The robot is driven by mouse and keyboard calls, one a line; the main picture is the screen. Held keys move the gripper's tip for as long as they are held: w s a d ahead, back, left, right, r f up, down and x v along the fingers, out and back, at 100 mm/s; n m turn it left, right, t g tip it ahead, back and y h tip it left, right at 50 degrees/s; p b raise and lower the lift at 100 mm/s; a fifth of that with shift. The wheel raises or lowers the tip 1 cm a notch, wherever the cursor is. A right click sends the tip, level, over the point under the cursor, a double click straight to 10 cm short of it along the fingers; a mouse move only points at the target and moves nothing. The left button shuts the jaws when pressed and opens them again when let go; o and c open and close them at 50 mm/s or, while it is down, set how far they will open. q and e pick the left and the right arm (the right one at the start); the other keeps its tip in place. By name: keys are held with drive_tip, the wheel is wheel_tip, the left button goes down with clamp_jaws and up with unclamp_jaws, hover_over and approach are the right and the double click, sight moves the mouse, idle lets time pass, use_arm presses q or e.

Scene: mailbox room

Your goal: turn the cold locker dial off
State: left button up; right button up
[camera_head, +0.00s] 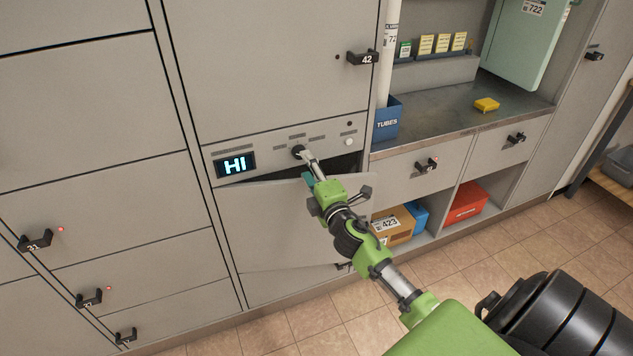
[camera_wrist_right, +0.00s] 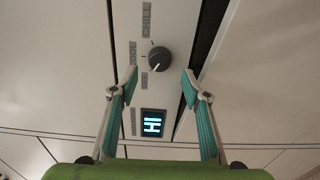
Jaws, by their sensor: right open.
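The cold locker dial (camera_head: 298,152) is a small dark round knob on the grey control panel (camera_head: 330,137). The lit display (camera_head: 234,164) to its left reads HI. My right gripper (camera_head: 306,167) is at the panel by the dial. Its two fingers (camera_wrist_right: 160,76) are open, with the dial between and just beyond the tips; I see no grip on it. My left gripper is out of view.
The locker door (camera_head: 275,225) below the panel stands ajar, with a dark gap above it near my right gripper. A white button (camera_head: 348,142) is right of the dial. A blue TUBES box (camera_head: 387,121) stands on the counter (camera_head: 440,115) at right.

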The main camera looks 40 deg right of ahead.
drive_tip(key=v, duration=0.7)
drive_tip(key=shift+a, duration=0.1)
drive_tip(key=s+a+f+m+g+y, duration=0.1)
drive_tip(key=s+a+f+m+g, duration=0.3)
drive_tip(key=f, duration=0.9)
drive_tip(key=s+f+m+g, duration=0.15)
drive_tip(key=s+f, duration=0.45)
drive_tip(key=f, duration=0.7)
drive_tip(key=s+a+f+m+g+y, duration=0.1)
drive_tip(key=s+a+f+g, duration=0.3)
drive_tip(key=f, duration=0.8)
drive_tip(key=s+a+f+m+g, duration=0.2)
drive_tip(key=s+f, duration=0.4)
drive_tip(key=s, duration=0.5)
drive_tip(key=s+a+f+m+g+y, duration=0.1)
drive_tip(key=s+f, duration=0.5)
drive_tip(key=s, duration=0.6)
drive_tip(key=s+a+f+m+g+y, duration=0.1)
drive_tip(key=s+a+f+m+g, duration=0.2)
drive_tip(key=s, duration=0.9)
wheel_tip(320, 180, down, 4)
drive_tip(key=shift+s+a+r+g+p, duration=0.2)
drive_tip(key=shift+a+g+p, duration=0.3)
drive_tip(key=shift+a, duration=0.5)
